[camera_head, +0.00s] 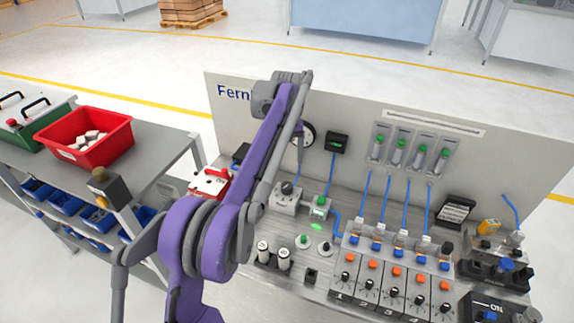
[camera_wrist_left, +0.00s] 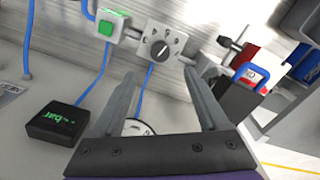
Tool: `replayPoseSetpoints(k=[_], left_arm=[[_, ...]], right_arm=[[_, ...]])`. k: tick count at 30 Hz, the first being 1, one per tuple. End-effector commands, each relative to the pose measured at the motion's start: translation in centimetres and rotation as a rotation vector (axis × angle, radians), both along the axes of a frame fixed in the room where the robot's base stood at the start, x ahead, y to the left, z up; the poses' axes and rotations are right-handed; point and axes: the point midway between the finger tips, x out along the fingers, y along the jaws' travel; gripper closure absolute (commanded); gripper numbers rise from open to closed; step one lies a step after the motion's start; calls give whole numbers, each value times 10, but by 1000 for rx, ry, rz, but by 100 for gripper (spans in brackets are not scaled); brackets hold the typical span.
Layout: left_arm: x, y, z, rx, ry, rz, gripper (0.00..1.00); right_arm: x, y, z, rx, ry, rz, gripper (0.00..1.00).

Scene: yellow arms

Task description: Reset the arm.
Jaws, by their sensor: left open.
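My left arm (camera_head: 212,235), purple and grey, rises from the lower left in the head view. It bends near its top, in front of the white panel. Its gripper cannot be made out clearly there. In the left wrist view my left gripper (camera_wrist_left: 165,88) is open, its two grey fingers apart with nothing held between them. A round gauge (camera_wrist_left: 140,127) shows partly behind the gripper's base. Beyond the fingertips are a grey block with a black rotary knob (camera_wrist_left: 160,48) and a green button (camera_wrist_left: 106,28). My right gripper is not in view.
The workbench carries a black display (camera_head: 338,143), green-capped tubes (camera_head: 400,152), blue hoses and a row of numbered switch modules (camera_head: 395,292). A side table holds a red bin (camera_head: 84,138).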

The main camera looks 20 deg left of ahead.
Motion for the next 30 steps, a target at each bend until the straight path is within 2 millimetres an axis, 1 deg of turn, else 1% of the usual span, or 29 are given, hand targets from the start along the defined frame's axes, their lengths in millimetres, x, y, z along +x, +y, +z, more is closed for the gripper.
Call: replayPoseSetpoints(k=[15,17,19,20,23,26,29,30], left_arm=[[-1,0,2,0,0,-1,24],[-3,-2,3,1,-5,-6,24],[-10,-6,7,3,-17,-20,24],[-14,-9,9,5,-25,-29,24],[-36,-21,16,12,-66,-76,24],[-67,-35,20,24,-119,-134,24],[-100,-48,17,36,-173,-194,24],[-115,-53,15,42,-194,-217,24]], right_arm=[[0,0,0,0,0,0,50],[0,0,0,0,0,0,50],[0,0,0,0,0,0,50],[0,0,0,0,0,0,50],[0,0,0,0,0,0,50],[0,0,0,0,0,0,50],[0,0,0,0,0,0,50],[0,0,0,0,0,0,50]])
